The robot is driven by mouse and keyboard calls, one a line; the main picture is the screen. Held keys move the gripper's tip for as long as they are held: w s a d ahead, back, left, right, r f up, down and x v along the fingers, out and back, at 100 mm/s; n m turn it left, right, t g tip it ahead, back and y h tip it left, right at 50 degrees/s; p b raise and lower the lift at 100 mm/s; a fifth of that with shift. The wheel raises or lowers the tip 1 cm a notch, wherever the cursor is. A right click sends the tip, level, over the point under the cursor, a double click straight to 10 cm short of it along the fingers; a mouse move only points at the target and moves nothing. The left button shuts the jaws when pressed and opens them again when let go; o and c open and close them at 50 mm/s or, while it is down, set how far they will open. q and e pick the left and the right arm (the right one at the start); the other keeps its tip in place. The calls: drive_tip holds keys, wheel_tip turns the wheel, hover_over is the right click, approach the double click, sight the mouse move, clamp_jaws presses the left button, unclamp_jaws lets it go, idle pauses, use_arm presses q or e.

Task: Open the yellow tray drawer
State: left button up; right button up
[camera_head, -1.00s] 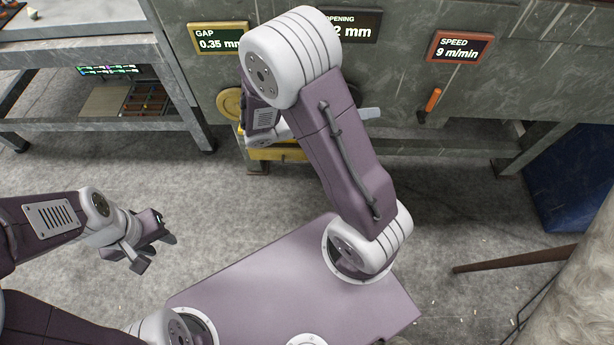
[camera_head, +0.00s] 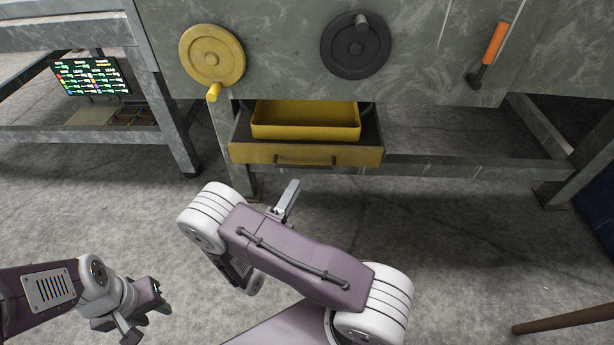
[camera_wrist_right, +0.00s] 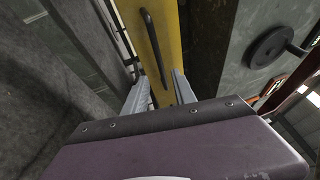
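The yellow drawer (camera_head: 350,154) under the grey machine is pulled out, with a yellow tray (camera_head: 305,131) visible inside it. A dark bar handle (camera_head: 305,162) runs along its front. My right gripper (camera_head: 285,205) is in front of and below the drawer, apart from the handle. In the right wrist view my right gripper (camera_wrist_right: 160,90) is open, its two fingers apart with nothing held. The yellow front (camera_wrist_right: 172,25) and handle (camera_wrist_right: 155,45) lie ahead of the fingers there. My left gripper (camera_head: 148,310) is open and empty at the lower left, over the floor.
A yellow handwheel (camera_head: 212,55), a black handwheel (camera_head: 355,46) and an orange-handled lever (camera_head: 488,55) are on the machine front above. A bench frame with a lit screen (camera_head: 92,76) stands at left. A brown bar (camera_head: 566,320) is at lower right. Floor before the drawer is clear.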

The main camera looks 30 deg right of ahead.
sight(307, 166)
drive_tip(key=b+x, duration=0.4)
drive_tip(key=x, duration=0.4)
drive_tip(key=shift+w+d, duration=0.1)
drive_tip(key=shift+d, duration=0.15)
drive_tip(key=shift+w+d+r, duration=0.15)
drive_tip(key=shift+w+d, duration=0.05)
drive_tip(key=shift+c, duration=0.2)
clamp_jaws()
idle(0.6)
